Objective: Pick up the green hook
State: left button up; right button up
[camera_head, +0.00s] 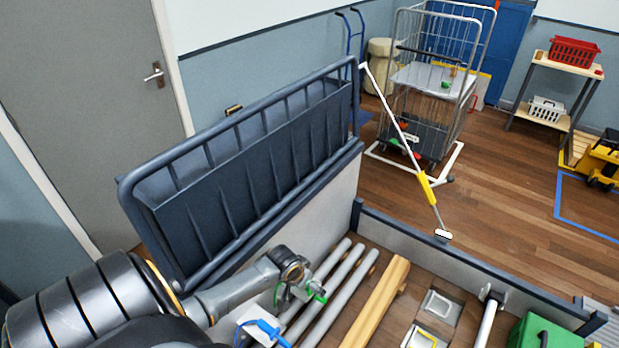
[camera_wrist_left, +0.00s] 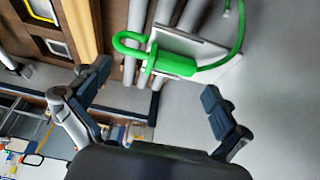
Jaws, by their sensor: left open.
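The green hook (camera_wrist_left: 176,64) lies across the upper middle of the left wrist view. It has a curved loop at its left end, a thick body, and a green cord curving up from its right end. In the head view only a small part of the green hook (camera_head: 316,293) shows beside my gripper. My left gripper (camera_wrist_left: 155,92) is open, its two fingers spread to either side with nothing between them. The hook appears just past the fingertips. In the head view my left gripper (camera_head: 294,280) partly covers the hook. My right gripper is in neither view.
A blue hook (camera_head: 268,331) lies close by at the bottom. Grey pipes (camera_head: 335,292) and a wooden beam (camera_head: 378,303) lie beside the green hook. A dark railed panel (camera_head: 245,160) stands behind my left arm. A green case (camera_head: 545,332) sits at lower right.

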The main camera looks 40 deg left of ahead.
pick_arm(q)
jog(key=shift+x, duration=1.25)
jog(key=shift+c, duration=0.4)
jog(key=c, duration=1.1)
jog(key=shift+s, duration=0.15)
jog(key=c, duration=0.4)
